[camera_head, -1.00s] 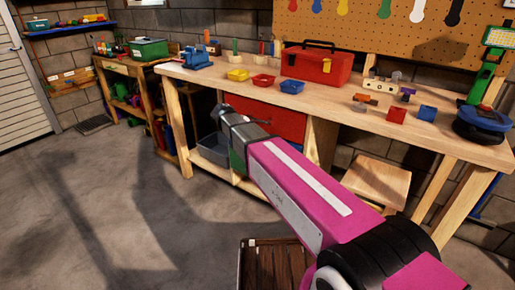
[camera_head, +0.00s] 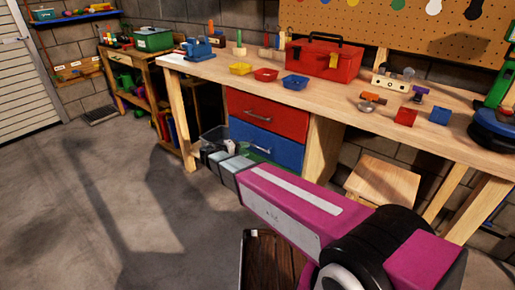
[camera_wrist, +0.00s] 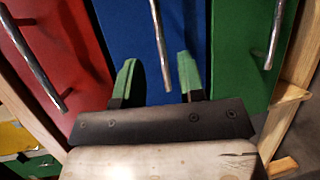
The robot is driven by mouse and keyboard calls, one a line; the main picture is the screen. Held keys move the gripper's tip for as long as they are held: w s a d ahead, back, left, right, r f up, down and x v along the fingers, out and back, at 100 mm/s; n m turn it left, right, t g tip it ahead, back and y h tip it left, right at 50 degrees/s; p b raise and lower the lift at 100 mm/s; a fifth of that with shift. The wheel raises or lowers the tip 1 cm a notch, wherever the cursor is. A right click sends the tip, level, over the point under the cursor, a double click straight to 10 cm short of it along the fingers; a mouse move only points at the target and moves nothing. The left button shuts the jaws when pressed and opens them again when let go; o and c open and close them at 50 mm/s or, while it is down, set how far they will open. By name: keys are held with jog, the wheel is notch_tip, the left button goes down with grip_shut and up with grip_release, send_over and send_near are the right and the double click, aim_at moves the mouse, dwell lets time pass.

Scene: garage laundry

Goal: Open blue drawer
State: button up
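The blue drawer (camera_head: 278,147) is in the unit under the workbench, below the red drawer (camera_head: 285,118), and looks shut. Its silver bar handle (camera_head: 251,147) shows just above my arm. In the wrist view the blue drawer front (camera_wrist: 128,25) fills the middle, with its handle (camera_wrist: 160,40) running down from the top. My gripper (camera_wrist: 157,72) is open, its green-tipped fingers on either side of the handle's lower end in the picture. I cannot tell how far the fingers are from the drawer front. In the head view the fingers are hard to make out.
The green drawer (camera_wrist: 237,50) lies on the other side of the blue one, with its own handle. A wooden stool (camera_head: 382,183) stands to the right, and a dark wooden crate (camera_head: 262,262) below my arm.

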aim_at(257, 147)
jog(key=x, duration=0.7)
grip_shut()
